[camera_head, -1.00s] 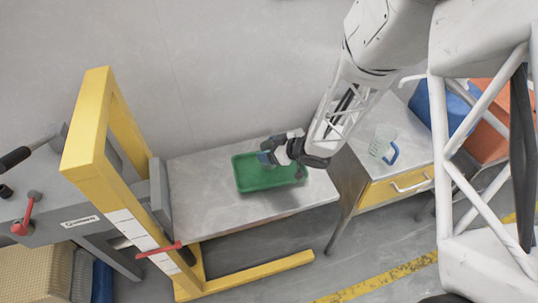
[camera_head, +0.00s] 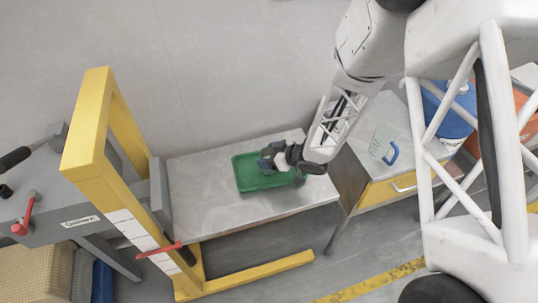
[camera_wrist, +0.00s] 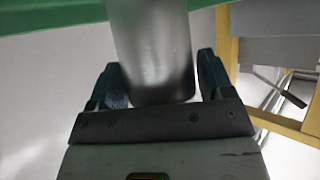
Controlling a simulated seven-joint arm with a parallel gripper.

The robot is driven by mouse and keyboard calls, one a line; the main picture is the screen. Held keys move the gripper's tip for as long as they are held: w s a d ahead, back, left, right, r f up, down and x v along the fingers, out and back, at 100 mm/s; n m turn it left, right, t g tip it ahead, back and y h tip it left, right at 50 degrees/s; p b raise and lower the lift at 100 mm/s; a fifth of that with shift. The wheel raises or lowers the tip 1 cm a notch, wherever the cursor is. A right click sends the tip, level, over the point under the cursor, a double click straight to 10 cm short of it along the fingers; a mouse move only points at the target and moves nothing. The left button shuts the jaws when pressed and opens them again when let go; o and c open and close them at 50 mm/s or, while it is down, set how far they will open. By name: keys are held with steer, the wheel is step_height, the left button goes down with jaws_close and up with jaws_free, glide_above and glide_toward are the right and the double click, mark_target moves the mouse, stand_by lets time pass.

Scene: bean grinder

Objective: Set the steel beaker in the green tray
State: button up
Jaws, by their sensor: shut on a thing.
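My gripper (camera_head: 268,161) is over the green tray (camera_head: 243,184), towards its right side. In the wrist view my gripper (camera_wrist: 160,82) has one finger on each side of the steel beaker (camera_wrist: 153,45), a smooth grey cylinder, and is shut on it. The green tray (camera_wrist: 50,14) shows along the top of the wrist view, partly hidden by the beaker. In the head view I cannot make out the beaker behind my gripper. I cannot tell whether the beaker's base touches the tray floor.
The tray lies on a grey metal table (camera_head: 200,215). A yellow frame (camera_head: 85,130) stands left of it. To the right, a clear jug with a blue handle (camera_head: 390,153) stands on a cabinet with a yellow drawer (camera_head: 385,192). A blue container (camera_head: 448,110) is farther right.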

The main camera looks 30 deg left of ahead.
steer(key=shift+f, duration=0.15)
steer(key=o, duration=1.1)
steer(key=shift+d+r, duration=0.15)
steer(key=shift+r, duration=0.1)
steer(key=v, duration=1.1)
steer(key=shift+d, duration=0.3)
steer(key=shift+r, duration=0.15)
